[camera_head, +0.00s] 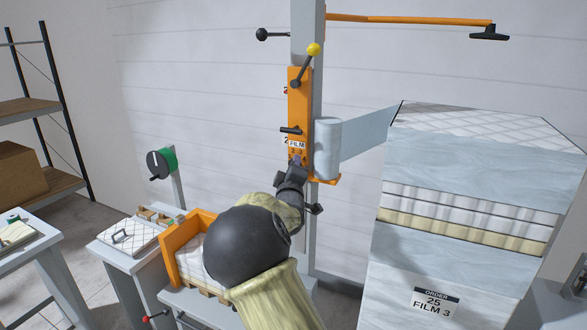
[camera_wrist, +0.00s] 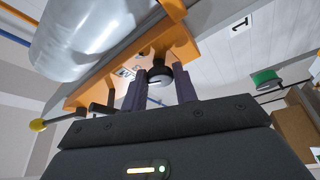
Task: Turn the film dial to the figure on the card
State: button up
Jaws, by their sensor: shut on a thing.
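The order card (camera_head: 437,300) on the front of the wrapped stack reads "ORDER 25 FILM 3". The film dial (camera_wrist: 160,78) is a small black knob with a pale line on its face, on an orange plate (camera_head: 299,100). A white FILM label (camera_head: 296,144) with small figures below it sits just above my gripper (camera_head: 297,166). In the wrist view, the two dark fingers of my gripper (camera_wrist: 161,90) stand either side of the dial and are shut on it. In the head view my gripper hides the dial. I cannot tell which figure its line points to.
A film roll (camera_head: 327,148) stands right of the plate, its film running to the wrapped stack (camera_head: 460,180). A yellow-knobbed lever (camera_head: 313,50) is above. A black dial with a green side (camera_head: 160,163) and an orange-sided crate (camera_head: 178,262) are at left.

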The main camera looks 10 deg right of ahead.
jog(key=o, duration=1)
jog(key=shift+c, duration=0.2)
jog(key=b+v, duration=0.6)
jog(key=v, duration=1.1)
jog(key=shift+s+a, duration=0.15)
jog(key=shift+f, duration=0.1)
